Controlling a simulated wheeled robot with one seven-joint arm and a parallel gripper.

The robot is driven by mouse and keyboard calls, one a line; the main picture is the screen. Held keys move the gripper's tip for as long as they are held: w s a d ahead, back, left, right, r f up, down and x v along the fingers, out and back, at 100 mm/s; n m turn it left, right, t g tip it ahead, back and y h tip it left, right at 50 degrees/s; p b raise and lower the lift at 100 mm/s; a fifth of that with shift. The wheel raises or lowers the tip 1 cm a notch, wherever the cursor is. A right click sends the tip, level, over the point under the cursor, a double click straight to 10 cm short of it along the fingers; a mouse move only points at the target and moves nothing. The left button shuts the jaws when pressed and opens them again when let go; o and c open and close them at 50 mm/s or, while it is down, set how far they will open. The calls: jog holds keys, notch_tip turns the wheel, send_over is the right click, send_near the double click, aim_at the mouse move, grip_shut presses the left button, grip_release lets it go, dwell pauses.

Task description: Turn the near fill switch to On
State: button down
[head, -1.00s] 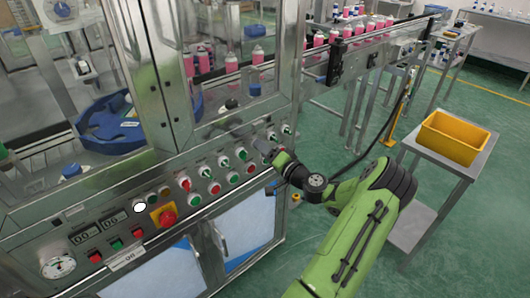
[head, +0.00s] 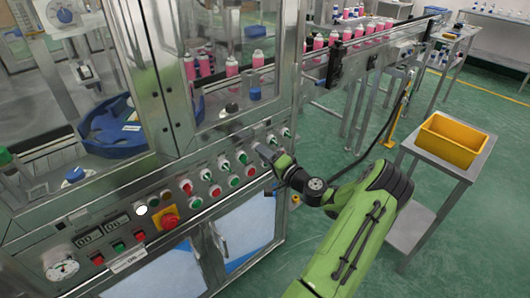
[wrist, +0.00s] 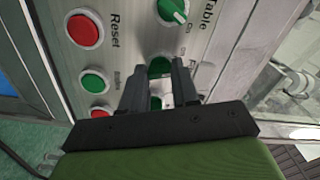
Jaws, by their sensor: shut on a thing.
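My gripper (head: 265,154) is at the row of switches on the machine's front panel. In the wrist view its dark fingers (wrist: 160,88) stand either side of a green switch knob (wrist: 160,68) and are shut on it. The fingers hide much of the knob, so I cannot read its setting. The label beside it is mostly covered; only a first letter like "F" shows. Beside it in the wrist view is another green switch (wrist: 173,11) with a white pointer line, labelled "Table".
A red button (wrist: 85,30) labelled "Reset" and a green button (wrist: 94,81) are close to the fingers. A red emergency stop (head: 169,220) sits further left on the panel. A yellow bin (head: 450,141) stands on a side table at the right.

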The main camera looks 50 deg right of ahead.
jog(key=shift+m+p, duration=3.25)
jog(key=shift+m, duration=1.65)
jog(key=c, duration=0.8)
grip_release()
jog(key=shift+c, duration=0.2)
jog(key=shift+s, duration=0.1)
jog(key=p+v, duration=0.1)
jog(key=v, duration=1.4)
jog(key=shift+s, duration=0.35)
